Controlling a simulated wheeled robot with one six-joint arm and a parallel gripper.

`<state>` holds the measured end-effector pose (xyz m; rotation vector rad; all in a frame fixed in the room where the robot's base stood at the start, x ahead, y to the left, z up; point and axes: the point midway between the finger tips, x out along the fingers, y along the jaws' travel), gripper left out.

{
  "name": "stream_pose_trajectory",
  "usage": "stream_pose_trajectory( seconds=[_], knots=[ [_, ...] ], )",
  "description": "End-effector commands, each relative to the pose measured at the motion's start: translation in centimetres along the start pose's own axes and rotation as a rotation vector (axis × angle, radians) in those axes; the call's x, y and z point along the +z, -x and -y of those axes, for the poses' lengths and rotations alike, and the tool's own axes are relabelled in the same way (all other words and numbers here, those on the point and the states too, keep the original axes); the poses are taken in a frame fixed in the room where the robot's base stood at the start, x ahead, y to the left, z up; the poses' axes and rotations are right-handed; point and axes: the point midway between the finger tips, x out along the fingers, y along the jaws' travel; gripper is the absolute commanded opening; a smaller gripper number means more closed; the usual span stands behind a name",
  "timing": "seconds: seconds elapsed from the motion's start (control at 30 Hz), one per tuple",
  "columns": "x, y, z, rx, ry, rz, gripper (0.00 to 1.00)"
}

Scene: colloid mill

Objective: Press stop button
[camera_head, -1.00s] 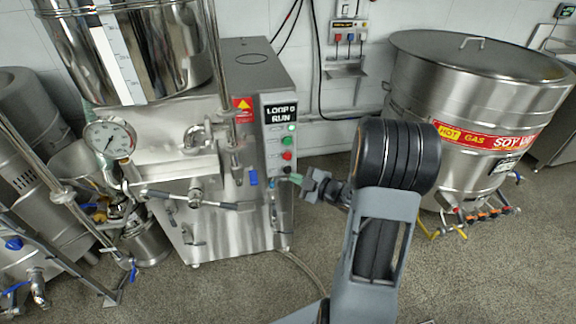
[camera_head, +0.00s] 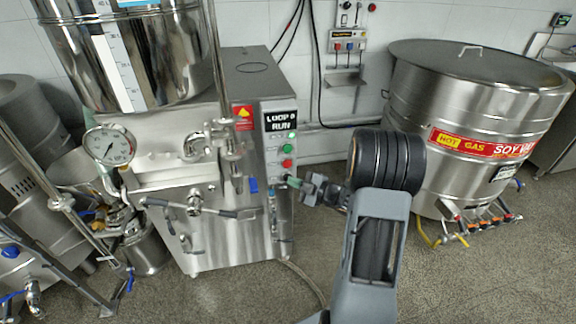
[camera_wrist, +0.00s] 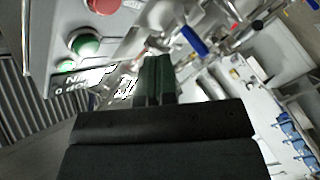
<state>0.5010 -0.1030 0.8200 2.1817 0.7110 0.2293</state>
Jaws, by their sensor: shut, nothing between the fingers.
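The control panel (camera_head: 273,165) is a grey upright strip on the front of the steel mill. It carries a green button (camera_head: 288,149) above a red button (camera_head: 287,163), which looks like the stop button. My gripper (camera_head: 288,181) is shut and empty, just below the red button in the head view; I cannot tell whether it touches the panel.
The display (camera_head: 281,120) reads LOOP 0 RUN, and a small green lamp (camera_head: 292,136) is lit below it. A large soy vat (camera_head: 470,130) stands right.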

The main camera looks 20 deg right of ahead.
Motion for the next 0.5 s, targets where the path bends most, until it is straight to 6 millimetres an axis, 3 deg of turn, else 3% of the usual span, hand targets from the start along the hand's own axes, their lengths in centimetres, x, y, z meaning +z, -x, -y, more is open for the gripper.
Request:
stream_pose_trajectory(
  seconds=[0.5],
  knots=[
    [2.3,-3.3,-2.3,0.000,0.000,-0.001,0.00]
  ],
)
